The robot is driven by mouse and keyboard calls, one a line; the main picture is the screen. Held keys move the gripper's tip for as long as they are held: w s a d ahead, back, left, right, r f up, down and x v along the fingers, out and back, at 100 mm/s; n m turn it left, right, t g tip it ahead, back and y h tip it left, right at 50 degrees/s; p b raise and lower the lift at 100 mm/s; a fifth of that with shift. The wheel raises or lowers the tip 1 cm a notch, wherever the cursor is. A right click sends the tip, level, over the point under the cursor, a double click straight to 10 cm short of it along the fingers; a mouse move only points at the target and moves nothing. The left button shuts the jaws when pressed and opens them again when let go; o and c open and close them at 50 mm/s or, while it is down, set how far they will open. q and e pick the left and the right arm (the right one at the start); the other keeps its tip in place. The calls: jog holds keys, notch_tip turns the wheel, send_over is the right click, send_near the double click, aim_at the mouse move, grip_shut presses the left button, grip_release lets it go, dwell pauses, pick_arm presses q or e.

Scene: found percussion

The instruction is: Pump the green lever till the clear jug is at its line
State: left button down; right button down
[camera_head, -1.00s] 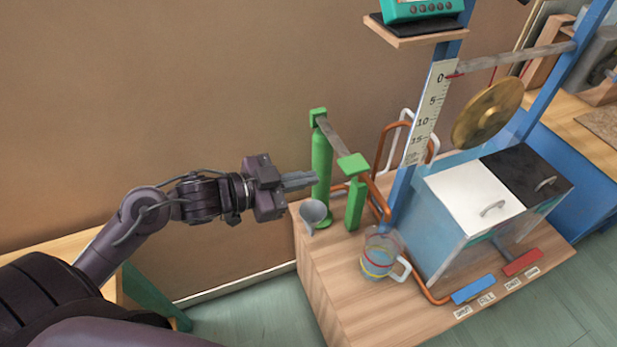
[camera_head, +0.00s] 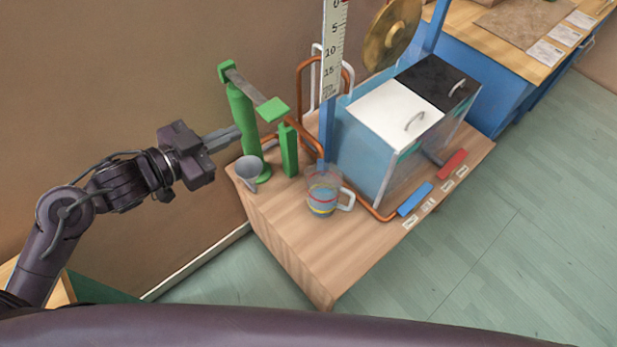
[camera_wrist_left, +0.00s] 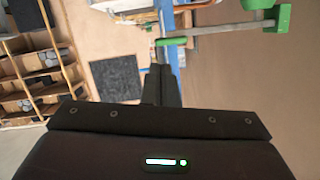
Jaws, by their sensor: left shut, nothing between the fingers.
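The green pump (camera_head: 241,118) stands on the wooden bench. Its lever is a grey bar ending in a green pad (camera_head: 272,110), which sits above a short green post (camera_head: 288,150). The lever also shows in the left wrist view (camera_wrist_left: 218,28), ahead of the fingers. My left gripper (camera_head: 236,136) is shut and empty, its tips close to the pump's column and apart from the pad; I cannot tell if they touch the column. The clear jug (camera_head: 323,192) stands upright on the bench, with a red ring above a yellow ring and bluish liquid inside; its exact level is unclear.
A grey funnel-like cup (camera_head: 248,171) is by the pump's foot. Copper pipes (camera_head: 303,78), a scale post (camera_head: 333,50) and a tank with a white lid (camera_head: 385,112) stand behind the jug. Blue (camera_head: 415,199) and red (camera_head: 452,164) pedals lie in front.

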dwell(0.3)
pick_arm(q)
notch_tip(320, 180, up, 6)
jog(key=w+a+n+p, duration=0.1)
jog(key=a+n+p, duration=0.1)
jog(key=p, duration=0.5)
jog(key=shift+w+g, duration=0.15)
jog(key=shift+g, duration=0.15)
jog(key=p, duration=0.3)
send_over(260, 107)
jog(key=s+d, duration=0.1)
jog(key=s, duration=0.1)
notch_tip(260, 107, down, 2)
jog(key=shift+w+f, duration=0.1)
notch_tip(260, 107, down, 3)
jog(key=shift+a+r+p, duration=0.1)
jog(key=shift+a+p, duration=0.05)
jog(key=shift+p, duration=0.25)
jog(key=shift+f, duration=0.7)
